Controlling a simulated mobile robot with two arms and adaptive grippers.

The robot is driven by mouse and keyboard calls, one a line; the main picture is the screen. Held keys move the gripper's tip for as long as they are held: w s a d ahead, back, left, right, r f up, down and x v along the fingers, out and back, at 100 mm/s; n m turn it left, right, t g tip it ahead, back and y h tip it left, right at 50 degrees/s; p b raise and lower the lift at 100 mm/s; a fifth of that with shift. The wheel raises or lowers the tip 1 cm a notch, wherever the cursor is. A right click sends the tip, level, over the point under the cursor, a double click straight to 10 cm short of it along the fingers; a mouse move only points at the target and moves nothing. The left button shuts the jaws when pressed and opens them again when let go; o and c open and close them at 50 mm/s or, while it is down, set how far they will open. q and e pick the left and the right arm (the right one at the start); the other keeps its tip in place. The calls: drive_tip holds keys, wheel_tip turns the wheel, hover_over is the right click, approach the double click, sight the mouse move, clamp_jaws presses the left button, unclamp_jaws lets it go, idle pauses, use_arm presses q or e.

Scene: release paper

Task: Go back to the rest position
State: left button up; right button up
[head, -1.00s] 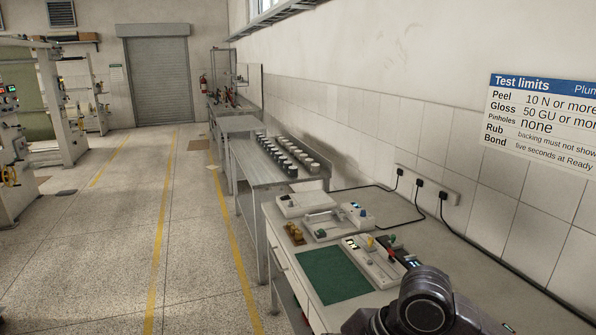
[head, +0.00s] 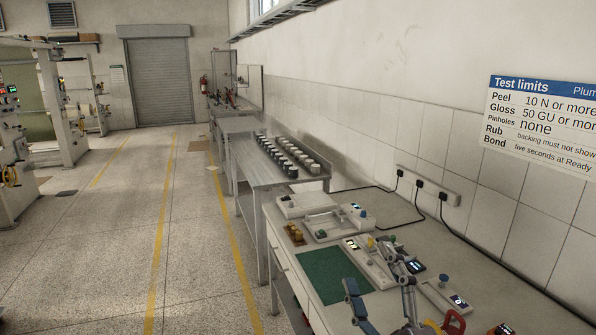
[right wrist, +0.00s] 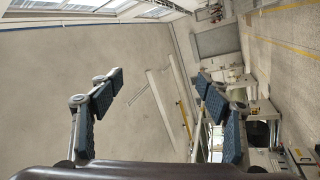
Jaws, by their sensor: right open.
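My right gripper (head: 374,274) is at the lower right of the head view, over the near end of the bench. Its two blue-padded fingers are spread apart with nothing between them. In the right wrist view the open fingers (right wrist: 160,85) frame a plain wall and part of the room, turned on its side. My left gripper is not in view.
A bench (head: 400,318) along the right wall carries a green mat (head: 332,276), small test devices (head: 366,262) and a small device with a blue knob (head: 444,292). Rows of dark cups (head: 290,158) stand farther back. The floor aisle (head: 110,240) at left is clear.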

drive_tip(key=s+d+f+m+g+h, duration=0.2)
drive_tip(key=d+f+m+g, duration=0.1)
drive_tip(key=f, duration=0.5)
drive_tip(key=s+d+f+m+g+h, duration=0.2)
drive_tip(key=s+d+f+m+g, duration=0.15)
drive_tip(key=f, duration=0.45)
drive_tip(key=s+d+f+m+g+h, duration=0.2)
drive_tip(key=d+f+m+g, duration=0.15)
drive_tip(key=f, duration=0.45)
drive_tip(key=s+a+f+m+g+y, duration=0.15)
drive_tip(key=s+f+g, duration=0.25)
drive_tip(key=s+f, duration=0.4)
drive_tip(key=s+f+m+g, duration=0.35)
drive_tip(key=s+f, duration=0.25)
drive_tip(key=s, duration=0.5)
wheel_tip(320, 180, down, 31)
drive_tip(key=s+n+g+b, duration=0.1)
drive_tip(key=s+g+b, duration=0.1)
drive_tip(key=b, duration=0.4)
drive_tip(key=s+d+f+b, duration=0.2)
drive_tip(key=s+f+b, duration=0.2)
drive_tip(key=s+f, duration=1.2)
wheel_tip(320, 180, down, 4)
drive_tip(key=shift+s+d+f+n+g, duration=0.1)
drive_tip(key=shift+s+d+n+g, duration=0.2)
drive_tip(key=shift+s+d+g, duration=0.1)
